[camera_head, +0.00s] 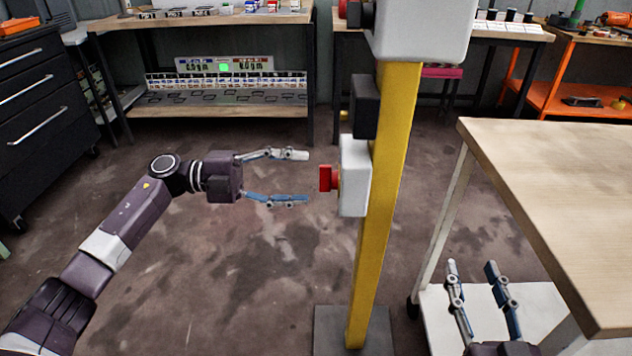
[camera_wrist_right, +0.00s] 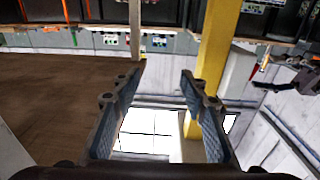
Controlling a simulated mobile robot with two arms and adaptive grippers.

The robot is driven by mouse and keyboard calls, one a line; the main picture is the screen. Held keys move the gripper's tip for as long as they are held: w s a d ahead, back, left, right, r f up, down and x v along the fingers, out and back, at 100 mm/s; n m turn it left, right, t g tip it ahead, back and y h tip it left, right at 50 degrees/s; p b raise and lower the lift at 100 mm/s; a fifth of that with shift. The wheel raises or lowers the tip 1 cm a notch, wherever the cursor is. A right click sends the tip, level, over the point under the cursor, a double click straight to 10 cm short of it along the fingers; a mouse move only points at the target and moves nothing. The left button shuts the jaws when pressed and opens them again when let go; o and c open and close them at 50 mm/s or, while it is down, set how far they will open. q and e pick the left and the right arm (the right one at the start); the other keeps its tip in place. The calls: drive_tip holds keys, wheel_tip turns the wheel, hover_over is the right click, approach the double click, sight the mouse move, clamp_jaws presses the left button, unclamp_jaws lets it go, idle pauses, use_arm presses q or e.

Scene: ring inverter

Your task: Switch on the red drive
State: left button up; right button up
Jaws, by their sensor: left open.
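A red handle (camera_head: 325,178) sticks out to the left from a light grey box (camera_head: 354,177) on a yellow post (camera_head: 383,205). My left gripper (camera_head: 307,178) is open and empty. Its two fingers point right at the handle, one on the upper and one on the lower side of its level. The tips end just left of the handle in the picture; no contact shows. My right gripper (camera_head: 471,264) is low at the right, beside the wooden table. It also shows in the right wrist view (camera_wrist_right: 162,70), open with nothing between its fingers.
The post stands on a dark base plate (camera_head: 331,330), with a dark box (camera_head: 365,106) and a larger grey box (camera_head: 425,35) higher up. A wood-topped table (camera_head: 570,170) with a white lower shelf is at the right. Floor around my left arm is clear.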

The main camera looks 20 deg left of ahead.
sight(328, 178)
use_arm(q)
drive_tip(key=shift+x, duration=2.15)
use_arm(e)
drive_tip(key=shift+a+r+t, duration=0.15)
drive_tip(key=shift+r+t, duration=0.65)
drive_tip(key=shift+r, duration=0.55)
use_arm(q)
drive_tip(key=c, duration=1.2)
drive_tip(key=shift+o, duration=0.2)
drive_tip(key=shift+m+b, duration=0.6)
drive_tip(key=shift+m, duration=1)
use_arm(e)
drive_tip(key=shift+s+a+r+t+y, duration=0.1)
drive_tip(key=shift+s+r+t+y, duration=0.2)
drive_tip(key=shift+r, duration=0.4)
drive_tip(key=shift+s+r+t+y, duration=0.15)
drive_tip(key=shift+r+t, duration=0.2)
drive_tip(key=shift+r, duration=0.35)
drive_tip(key=shift+s+a+r+t+y, duration=0.1)
drive_tip(key=shift+r+t+y, duration=0.2)
drive_tip(key=shift+r, duration=0.4)
